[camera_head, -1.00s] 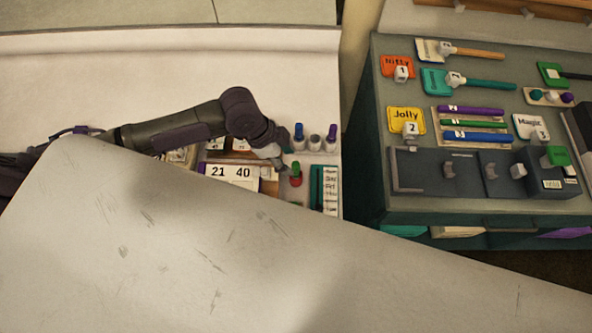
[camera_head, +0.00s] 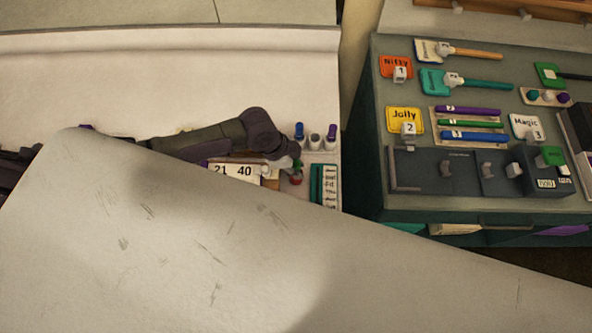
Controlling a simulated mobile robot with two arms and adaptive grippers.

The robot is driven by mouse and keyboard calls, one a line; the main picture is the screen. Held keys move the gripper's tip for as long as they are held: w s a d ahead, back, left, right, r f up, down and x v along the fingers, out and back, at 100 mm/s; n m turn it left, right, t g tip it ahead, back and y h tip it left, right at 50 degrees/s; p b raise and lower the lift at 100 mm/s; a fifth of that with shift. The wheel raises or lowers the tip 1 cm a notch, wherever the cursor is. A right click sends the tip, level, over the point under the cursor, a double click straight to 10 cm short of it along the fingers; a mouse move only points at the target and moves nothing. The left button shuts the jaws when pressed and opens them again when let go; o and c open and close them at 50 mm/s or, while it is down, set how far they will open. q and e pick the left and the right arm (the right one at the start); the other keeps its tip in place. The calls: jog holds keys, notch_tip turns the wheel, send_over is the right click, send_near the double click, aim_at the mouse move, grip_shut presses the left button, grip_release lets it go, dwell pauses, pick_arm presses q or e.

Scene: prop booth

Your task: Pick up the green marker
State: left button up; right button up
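A small upright piece with a green top and a red lower part (camera_head: 296,180) stands on the white table, partly covered by my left gripper (camera_head: 287,166). I cannot tell for sure that it is a marker. The gripper's fingertips are right at its green top; whether they are open or shut around it is too small and hidden to see. A long green marker (camera_head: 470,124) also lies between a purple marker (camera_head: 470,109) and a blue marker (camera_head: 474,136) in a tray on the dark cabinet. My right gripper is out of view.
Blue (camera_head: 299,131) and purple (camera_head: 332,131) pieces stand in white cups behind the gripper, with an empty-looking cup (camera_head: 315,142) between them. A "21 40" card (camera_head: 232,170) and a teal-edged list board (camera_head: 328,184) lie close by. A large pale surface (camera_head: 180,240) hides the front.

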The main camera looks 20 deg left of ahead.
pick_arm(q)
grip_shut()
